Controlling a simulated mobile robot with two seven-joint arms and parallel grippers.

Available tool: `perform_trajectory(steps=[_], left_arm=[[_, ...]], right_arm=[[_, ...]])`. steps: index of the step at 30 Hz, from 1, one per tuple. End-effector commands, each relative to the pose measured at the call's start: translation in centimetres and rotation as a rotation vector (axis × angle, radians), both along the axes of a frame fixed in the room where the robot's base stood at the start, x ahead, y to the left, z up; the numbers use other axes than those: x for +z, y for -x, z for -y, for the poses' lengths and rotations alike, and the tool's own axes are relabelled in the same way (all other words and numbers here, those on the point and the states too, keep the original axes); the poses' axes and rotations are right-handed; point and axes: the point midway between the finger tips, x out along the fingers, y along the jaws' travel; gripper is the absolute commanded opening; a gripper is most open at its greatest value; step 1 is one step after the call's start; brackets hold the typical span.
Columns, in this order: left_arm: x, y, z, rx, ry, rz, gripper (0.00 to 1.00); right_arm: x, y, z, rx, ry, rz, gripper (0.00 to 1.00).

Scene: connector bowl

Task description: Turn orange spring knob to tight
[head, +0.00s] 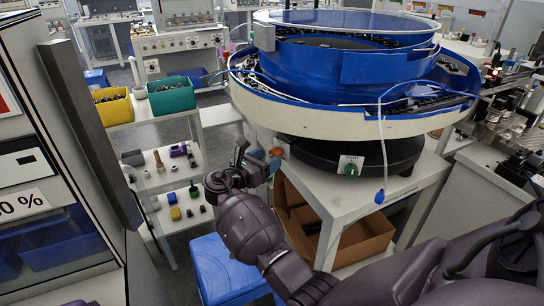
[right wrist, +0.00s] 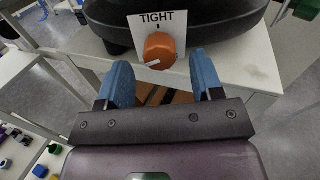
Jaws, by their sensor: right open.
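The orange spring knob (right wrist: 161,46) is on the base of the blue bowl feeder, in front of a white TIGHT label (right wrist: 145,21). Its white pointer line is at its lower left, away from the dark tick under the word TIGHT. The orange knob also shows small in the head view (head: 277,152). My right gripper (right wrist: 160,62) is open, its two blue fingers apart on the left and right, in front of the knob. I cannot tell if they touch it. In the head view, the right gripper (head: 264,157) is beside the knob. My left gripper is not in view.
A green knob (head: 351,170) with its own TIGHT label is to the right on the feeder base. The feeder (head: 360,122) stands on a white table (head: 335,203) above an open cardboard box (head: 360,240). A shelf rack with small parts and bins is on the left.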

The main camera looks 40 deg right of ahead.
Motion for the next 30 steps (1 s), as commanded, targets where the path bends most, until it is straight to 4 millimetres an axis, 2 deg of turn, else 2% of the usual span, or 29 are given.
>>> perform_trajectory(steps=[3,7,19,28,30], left_arm=[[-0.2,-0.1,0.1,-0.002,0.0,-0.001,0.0],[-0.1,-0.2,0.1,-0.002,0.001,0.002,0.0],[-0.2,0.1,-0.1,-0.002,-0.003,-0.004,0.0],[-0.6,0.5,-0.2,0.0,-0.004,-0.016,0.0],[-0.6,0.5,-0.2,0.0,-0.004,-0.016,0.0]], right_arm=[[-0.2,-0.2,1.5,0.0,0.001,-0.001,0.6],[-0.1,-0.3,2.5,0.0,0.0,0.0,0.6],[0.1,-0.4,3.0,0.001,0.0,0.001,0.59],[0.0,-0.4,3.0,0.001,0.0,0.001,0.13],[0.0,-0.4,3.0,0.001,0.0,0.001,0.11]])
